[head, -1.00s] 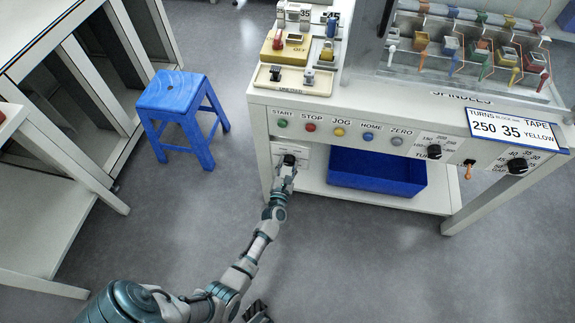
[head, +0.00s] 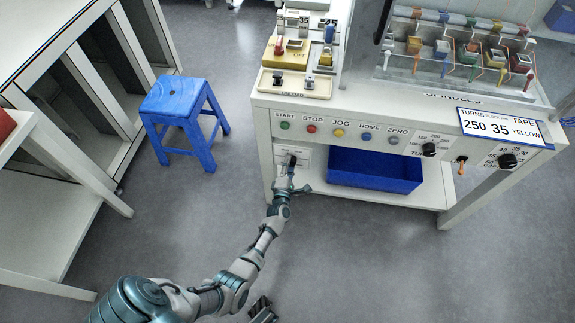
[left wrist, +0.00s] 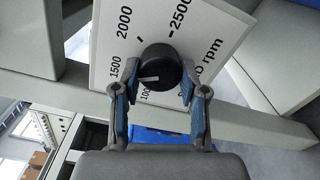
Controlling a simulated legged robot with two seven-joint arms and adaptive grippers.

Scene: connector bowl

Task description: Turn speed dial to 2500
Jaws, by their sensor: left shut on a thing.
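The speed dial (left wrist: 158,68) is a round black knob on a white rpm scale plate (left wrist: 205,45) in the left wrist view. Its white pointer mark aims left and slightly down, between the 1500 and 1000 labels; 2500 is at the upper right of the knob. My left gripper (left wrist: 158,92) has its blue-padded fingers on both sides of the knob, shut on it. In the head view my left gripper (head: 289,181) reaches the plate under the START and STOP buttons. My right gripper (head: 262,312) shows only as a dark part at the bottom edge; its jaws are unclear.
A blue bin (head: 375,178) stands on the lower shelf, right of my left gripper. Above run the coloured buttons (head: 339,132) and a turns dial (head: 429,149). A blue stool (head: 180,98) stands left on open floor.

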